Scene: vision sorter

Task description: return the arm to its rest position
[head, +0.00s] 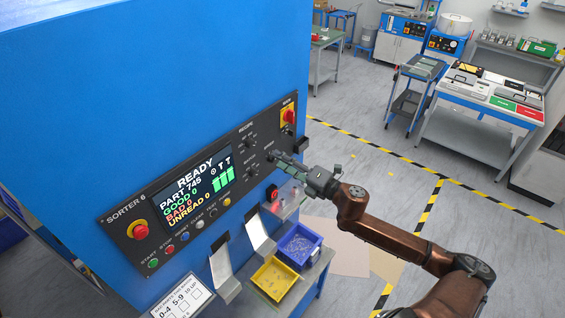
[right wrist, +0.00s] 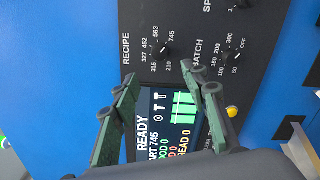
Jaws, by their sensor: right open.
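My right arm (head: 385,237) reaches in from the lower right in the head view. Its gripper (head: 280,160) is open and empty in front of the control panel, close to the SPEED label; I cannot tell whether it touches. In the right wrist view the open fingers (right wrist: 158,72) are apart with nothing between them. Beyond them are the RECIPE knob (right wrist: 164,51), its pointer toward 745, and the BATCH knob (right wrist: 226,60). The screen (head: 205,182) reads READY, PART 745, with GOOD, BAD and UNREAD at 0. My left gripper is not in view.
The blue sorter cabinet (head: 140,90) fills the left. Below its panel are a blue bin (head: 318,244), a yellow bin (head: 275,279) and sloping chutes (head: 221,264). Open grey floor (head: 360,120) with striped tape lies right. A workbench (head: 465,140) and trolley (head: 407,103) stand farther back.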

